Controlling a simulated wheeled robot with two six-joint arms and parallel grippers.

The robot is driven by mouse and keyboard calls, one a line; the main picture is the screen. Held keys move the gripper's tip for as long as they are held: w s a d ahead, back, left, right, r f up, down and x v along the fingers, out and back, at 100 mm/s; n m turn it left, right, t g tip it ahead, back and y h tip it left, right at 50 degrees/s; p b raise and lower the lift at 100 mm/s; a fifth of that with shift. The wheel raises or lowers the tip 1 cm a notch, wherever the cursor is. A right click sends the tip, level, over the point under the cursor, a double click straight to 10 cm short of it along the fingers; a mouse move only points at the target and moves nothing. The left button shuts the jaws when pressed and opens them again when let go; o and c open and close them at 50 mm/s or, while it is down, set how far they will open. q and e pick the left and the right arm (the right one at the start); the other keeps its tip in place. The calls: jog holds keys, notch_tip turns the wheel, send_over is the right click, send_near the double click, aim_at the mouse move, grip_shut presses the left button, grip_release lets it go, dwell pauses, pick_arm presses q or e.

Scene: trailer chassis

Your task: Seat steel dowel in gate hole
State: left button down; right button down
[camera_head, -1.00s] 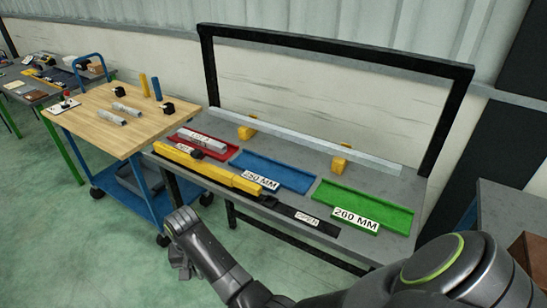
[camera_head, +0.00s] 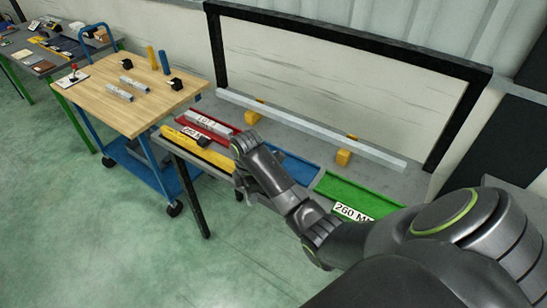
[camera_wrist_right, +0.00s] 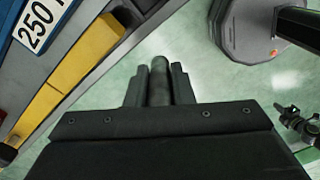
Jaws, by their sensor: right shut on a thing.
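My right gripper (camera_wrist_right: 156,72) is shut on the steel dowel (camera_wrist_right: 158,88), a grey cylinder held between its two dark fingers in the right wrist view. In the head view the right wrist (camera_head: 244,146) is over the front edge of the bench, beside the yellow gate bar (camera_head: 192,149). The fingers and dowel cannot be made out there. The yellow bar also shows in the right wrist view (camera_wrist_right: 68,82), left of the dowel and apart from it in the picture. The gate hole is not visible. A dark jointed part (camera_wrist_right: 300,124) at that view's right edge may be my left gripper.
Red (camera_head: 222,126), blue (camera_head: 299,169) and green (camera_head: 352,190) trays lie on the bench. A long metal bar (camera_head: 310,127) rests on yellow blocks behind them. A wooden-topped cart (camera_head: 120,110) stands to the left. Open floor lies in front.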

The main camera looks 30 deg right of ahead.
jog(key=d+r+n+p, duration=0.4)
jog(key=d+r+n, duration=0.3)
jog(key=n, duration=0.5)
jog(key=shift+s+d+r, duration=0.25)
jog(key=shift+r, duration=0.2)
jog(key=shift+w+d, duration=0.1)
jog(key=shift+f+b, duration=1.4)
jog(key=shift+f, duration=1.5)
jog(key=shift+p, duration=1)
jog(key=shift+f+b, duration=0.65)
jog(key=shift+f, duration=0.45)
jog(key=c, duration=1.2)
grip_release()
